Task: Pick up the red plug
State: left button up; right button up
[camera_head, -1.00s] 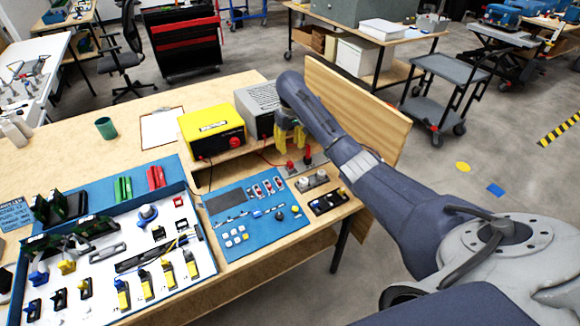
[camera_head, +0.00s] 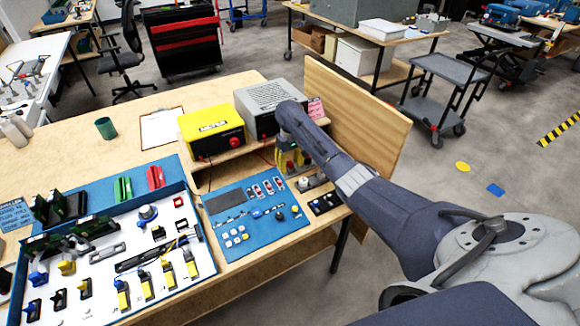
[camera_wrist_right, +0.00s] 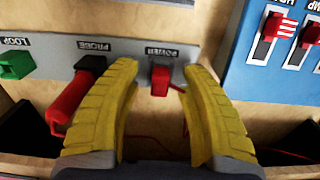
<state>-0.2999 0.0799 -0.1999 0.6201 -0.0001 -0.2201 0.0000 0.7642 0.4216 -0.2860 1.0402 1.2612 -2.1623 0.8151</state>
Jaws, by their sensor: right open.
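My right gripper (camera_wrist_right: 160,70) is open in the right wrist view, its two yellow fingers on either side of a small red plug (camera_wrist_right: 160,84) at the grey panel's POWER label. There is a gap between the plug and each finger. A larger red cylindrical piece (camera_wrist_right: 68,105) with a black end sits by the PROBE label, outside the left finger. In the head view my right gripper (camera_head: 291,162) is low at the right end of the bench, and its fingers and forearm hide the red plug. My left gripper is not in view.
The grey panel (camera_wrist_right: 120,58) also bears a green LOOP socket (camera_wrist_right: 15,66). A blue panel with red switches (camera_wrist_right: 275,25) is close by. In the head view a yellow unit (camera_head: 212,130) and a grey unit (camera_head: 268,105) stand behind, beside a wooden side board (camera_head: 350,110).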

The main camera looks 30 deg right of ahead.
aim_at(290, 162)
jog(key=shift+o, duration=0.2)
jog(key=shift+f, duration=0.2)
jog(key=c, duration=0.9)
grip_shut()
jog(key=shift+r, duration=0.1)
notch_tip(290, 162, up, 20)
